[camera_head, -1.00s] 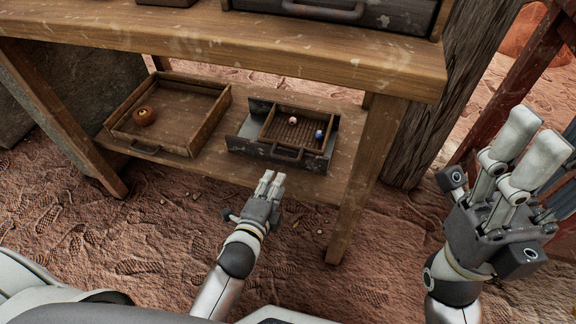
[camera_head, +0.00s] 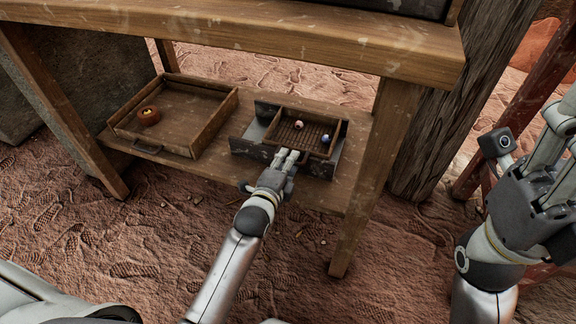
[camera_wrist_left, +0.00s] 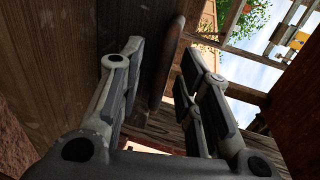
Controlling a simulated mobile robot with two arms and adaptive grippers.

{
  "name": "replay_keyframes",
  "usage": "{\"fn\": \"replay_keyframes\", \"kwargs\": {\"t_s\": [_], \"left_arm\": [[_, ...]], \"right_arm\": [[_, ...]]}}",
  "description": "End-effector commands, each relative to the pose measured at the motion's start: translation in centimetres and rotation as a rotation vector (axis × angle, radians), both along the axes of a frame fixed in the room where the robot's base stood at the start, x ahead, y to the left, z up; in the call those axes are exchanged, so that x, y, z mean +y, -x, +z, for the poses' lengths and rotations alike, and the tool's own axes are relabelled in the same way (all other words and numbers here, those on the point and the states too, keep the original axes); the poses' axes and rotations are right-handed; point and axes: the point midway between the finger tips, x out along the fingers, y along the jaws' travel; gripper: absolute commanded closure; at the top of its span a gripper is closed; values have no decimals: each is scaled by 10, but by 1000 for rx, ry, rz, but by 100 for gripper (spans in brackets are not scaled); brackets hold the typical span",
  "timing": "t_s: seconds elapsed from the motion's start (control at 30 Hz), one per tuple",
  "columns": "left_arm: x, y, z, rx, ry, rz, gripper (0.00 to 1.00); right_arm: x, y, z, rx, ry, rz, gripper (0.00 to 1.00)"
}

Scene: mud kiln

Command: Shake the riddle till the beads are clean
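The riddle (camera_head: 277,134) is a small wooden-framed sieve with a slatted bottom, set in a grey metal tray (camera_head: 252,148) on the low shelf. A pinkish bead (camera_head: 299,125) and a blue bead (camera_head: 325,139) lie in it. My left gripper (camera_head: 288,156) is at the near side of the tray, over its front handle. In the left wrist view my left gripper (camera_wrist_left: 165,75) is open, with a dark bar-like handle (camera_wrist_left: 170,65) between its fingers; contact is unclear. My right gripper (camera_head: 560,150) is raised at the right edge, partly cut off, and looks open and empty.
The table top (camera_head: 230,35) overhangs the shelf. A table leg (camera_head: 372,180) stands right of the riddle. The earth floor in front is mostly clear.

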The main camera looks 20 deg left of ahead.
Motion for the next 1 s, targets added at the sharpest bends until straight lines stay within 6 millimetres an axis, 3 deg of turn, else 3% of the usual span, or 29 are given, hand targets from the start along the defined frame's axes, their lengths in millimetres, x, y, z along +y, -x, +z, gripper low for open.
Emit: {"fn": "replay_keyframes", "kwargs": {"t_s": [0.4, 0.67, 1.0], "left_arm": [[0, -9, -1, 1, 0, 0, 68], [0, -8, -1, 0, 0, 0, 100], [1, -8, -1, 1, -1, 0, 100]], "right_arm": [[1, 2, 3, -15, 2, 0, 54], [1, 2, 2, -15, 2, 0, 54], [1, 2, 3, -16, 1, 0, 54]]}}
